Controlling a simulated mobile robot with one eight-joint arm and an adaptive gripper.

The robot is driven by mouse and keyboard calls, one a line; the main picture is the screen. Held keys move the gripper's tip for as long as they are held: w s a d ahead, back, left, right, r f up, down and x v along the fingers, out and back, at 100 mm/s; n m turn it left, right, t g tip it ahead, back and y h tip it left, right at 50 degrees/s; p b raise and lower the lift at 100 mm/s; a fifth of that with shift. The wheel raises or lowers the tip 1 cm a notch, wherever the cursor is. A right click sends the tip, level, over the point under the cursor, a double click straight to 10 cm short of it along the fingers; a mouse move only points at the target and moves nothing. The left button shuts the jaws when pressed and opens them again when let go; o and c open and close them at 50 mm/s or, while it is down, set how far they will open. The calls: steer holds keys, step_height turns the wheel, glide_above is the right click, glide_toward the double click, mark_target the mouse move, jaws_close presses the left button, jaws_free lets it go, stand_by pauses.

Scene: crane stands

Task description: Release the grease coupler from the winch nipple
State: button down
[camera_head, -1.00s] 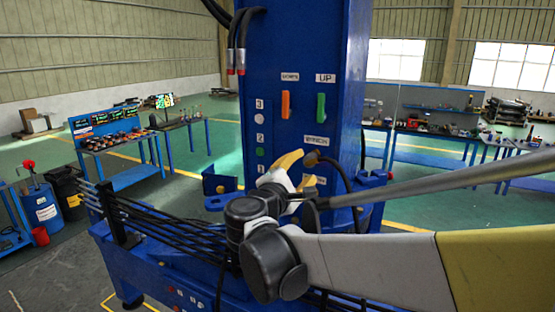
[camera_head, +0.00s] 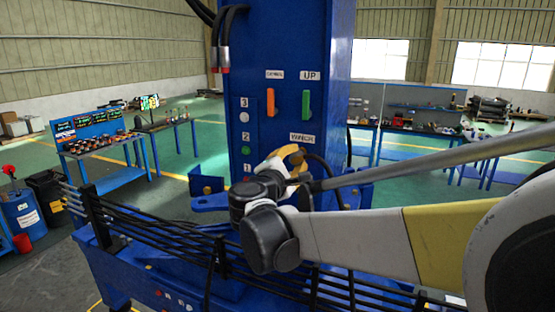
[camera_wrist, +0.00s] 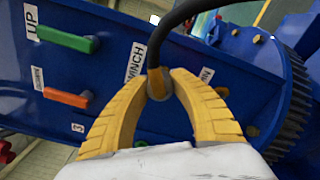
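The grease coupler (camera_wrist: 158,84) is a dark, brownish round fitting on the end of a black hose. It sits at the blue crane column beside the WINCH label (camera_wrist: 135,62). My gripper (camera_wrist: 159,74) has two yellow ribbed fingers, one on each side of the coupler, with their tips against it. In the head view my gripper (camera_head: 296,157) is at the column's front face, below the WINCH label (camera_head: 302,138), and largely hides the coupler. The winch nipple is hidden behind the coupler, so I cannot see the joint between them.
An orange handle (camera_head: 276,98) and a green handle (camera_head: 306,105) stick out above my gripper. The black hose (camera_wrist: 172,22) arches away from the coupler. A toothed blue wheel (camera_wrist: 293,95) is close on the right. Black lines (camera_head: 150,222) run along the base.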

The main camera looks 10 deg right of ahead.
mark_target(292, 163)
steer(key=shift+s+a, duration=0.1)
stand_by(0.5)
steer(key=shift+v, duration=1.95)
